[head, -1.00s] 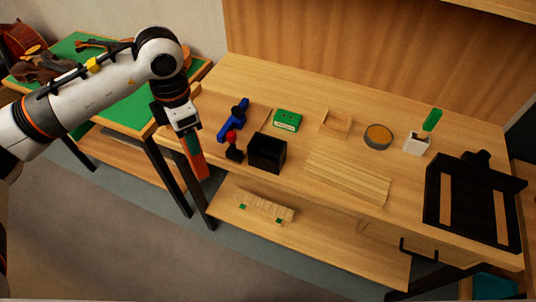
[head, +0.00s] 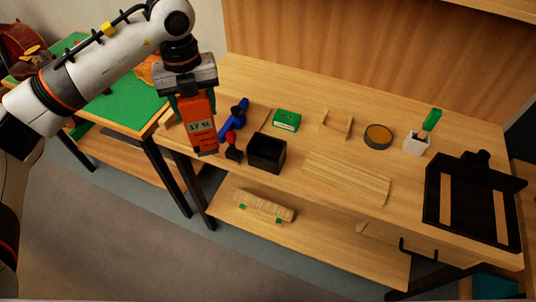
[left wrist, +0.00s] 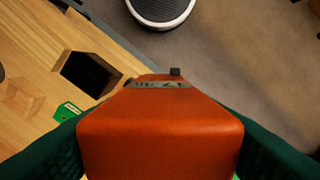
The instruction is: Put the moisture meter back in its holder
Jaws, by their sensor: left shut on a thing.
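The orange moisture meter (head: 201,130), with a small display, is in my left gripper (head: 193,103). The gripper's green fingers are shut on its two sides, and the meter hangs down, slightly tilted, left of the black box. In the left wrist view the meter's orange body (left wrist: 160,135) fills the lower middle between the green fingers. The black open-topped box (head: 267,153), which looks like the holder, stands near the bench's front edge and looks empty. It also shows in the left wrist view (left wrist: 90,73), left of the meter. My right gripper is not in view.
A blue tool (head: 233,120) and a small red-and-black item (head: 233,150) stand close left of the box. A green box (head: 286,120) lies behind it. Wooden strips (head: 346,178) lie to its right. A round tin (head: 378,136) and a white cup (head: 416,143) are farther right.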

